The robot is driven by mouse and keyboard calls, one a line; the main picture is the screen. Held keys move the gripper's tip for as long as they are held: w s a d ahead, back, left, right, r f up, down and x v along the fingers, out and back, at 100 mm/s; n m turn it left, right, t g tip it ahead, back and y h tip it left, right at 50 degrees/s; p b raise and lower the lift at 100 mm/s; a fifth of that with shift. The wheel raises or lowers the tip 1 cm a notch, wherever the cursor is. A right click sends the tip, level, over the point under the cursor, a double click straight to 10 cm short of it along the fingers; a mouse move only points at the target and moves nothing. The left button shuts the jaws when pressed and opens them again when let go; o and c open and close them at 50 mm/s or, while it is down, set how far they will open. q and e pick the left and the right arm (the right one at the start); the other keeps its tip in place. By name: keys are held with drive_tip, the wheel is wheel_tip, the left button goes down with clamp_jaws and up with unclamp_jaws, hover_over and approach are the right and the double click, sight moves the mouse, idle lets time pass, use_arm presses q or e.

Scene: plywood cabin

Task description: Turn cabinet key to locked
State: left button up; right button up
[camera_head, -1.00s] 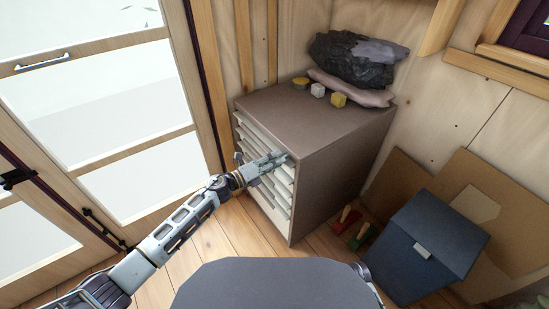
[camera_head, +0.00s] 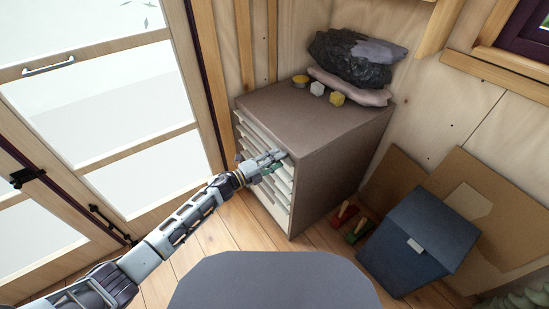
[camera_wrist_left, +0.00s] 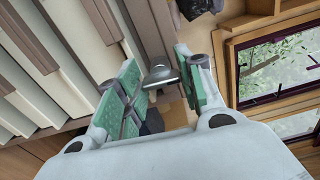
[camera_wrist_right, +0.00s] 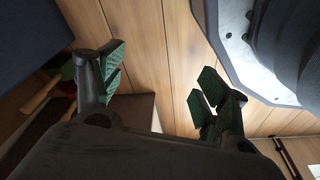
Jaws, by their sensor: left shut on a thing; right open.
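The brown cabinet (camera_head: 335,185) stands in the corner, with a stack of pale drawers (camera_head: 252,143) on its front. My left gripper (camera_head: 275,159) is at the right edge of that front, near the top. In the left wrist view, a small silver key (camera_wrist_left: 160,76) sits between the green pads of my left gripper (camera_wrist_left: 160,64), which is shut on it. The key is too small to make out in the head view, and its exact angle cannot be told. My right gripper (camera_wrist_right: 160,72) is open and empty above the wooden floor in the right wrist view.
A dark blue box (camera_head: 420,245) and red and green wooden-handled tools (camera_head: 357,230) are on the floor at the right. A glazed door (camera_head: 100,110) stands at the left.

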use_arm(q)
drive_tip(key=shift+n+p, duration=0.3)
drive_tip(key=shift+n, duration=0.2)
use_arm(e)
drive_tip(key=shift+s+d+f, duration=0.2)
drive_tip(key=shift+f, duration=0.25)
drive_tip(key=shift+s+d+f, duration=0.2)
drive_tip(key=shift+f, duration=0.25)
use_arm(q)
drive_tip(key=o, duration=1)
use_arm(e)
drive_tip(key=shift+w+d, duration=0.1)
use_arm(q)
drive_tip(key=shift+a, duration=0.1)
drive_tip(key=shift+v, duration=5.95)
